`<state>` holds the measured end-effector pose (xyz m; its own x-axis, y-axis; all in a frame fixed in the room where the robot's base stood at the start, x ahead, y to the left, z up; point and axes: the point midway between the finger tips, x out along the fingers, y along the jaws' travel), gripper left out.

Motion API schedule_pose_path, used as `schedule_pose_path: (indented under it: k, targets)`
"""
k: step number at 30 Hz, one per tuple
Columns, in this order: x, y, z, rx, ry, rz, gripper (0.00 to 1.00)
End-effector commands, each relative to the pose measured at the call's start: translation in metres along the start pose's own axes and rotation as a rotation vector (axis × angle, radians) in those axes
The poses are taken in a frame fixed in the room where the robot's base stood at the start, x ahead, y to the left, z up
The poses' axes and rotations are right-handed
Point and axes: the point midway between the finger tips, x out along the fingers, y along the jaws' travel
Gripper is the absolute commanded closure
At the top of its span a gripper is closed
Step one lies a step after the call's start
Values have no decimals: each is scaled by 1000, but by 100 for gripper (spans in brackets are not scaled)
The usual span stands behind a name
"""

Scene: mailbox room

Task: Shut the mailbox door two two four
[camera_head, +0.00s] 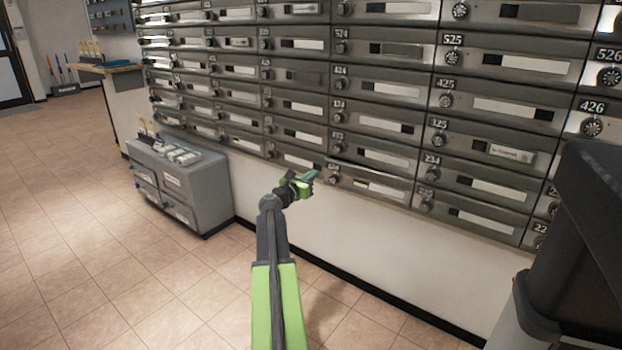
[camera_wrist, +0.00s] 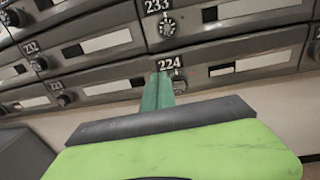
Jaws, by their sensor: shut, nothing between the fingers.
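Mailbox door 224 (camera_head: 390,194) is in the bottom row of the grey wall of mailboxes in the head view. A lighter strip runs along its top edge, which seems to stand out a little from its neighbours; I cannot tell how far. In the wrist view, door 224 (camera_wrist: 258,64) shows its number plate, round dial and white label strip. My gripper (camera_head: 311,178) is shut and empty, just left of the door's dial. In the wrist view its closed teal fingers (camera_wrist: 157,92) point at the number plate's left side. Whether they touch the door is unclear.
Door 233 (camera_wrist: 235,25) is directly above 224. A dark object (camera_head: 590,240) fills the right edge of the head view. The tiled floor in front is clear.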

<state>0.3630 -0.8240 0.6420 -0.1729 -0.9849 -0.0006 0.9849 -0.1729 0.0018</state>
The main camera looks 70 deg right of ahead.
Motion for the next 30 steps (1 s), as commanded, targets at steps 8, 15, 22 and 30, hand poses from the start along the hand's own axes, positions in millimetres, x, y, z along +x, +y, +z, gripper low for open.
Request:
schedule_pose_path:
  k: [8,15,22,30]
  targets:
    - [62,1,0,-1,0,-2,100]
    - [88,0,0,-2,-1,-1,100]
    - [90,-1,0,-2,-1,-1,100]
    - [99,0,0,-2,-1,-1,100]
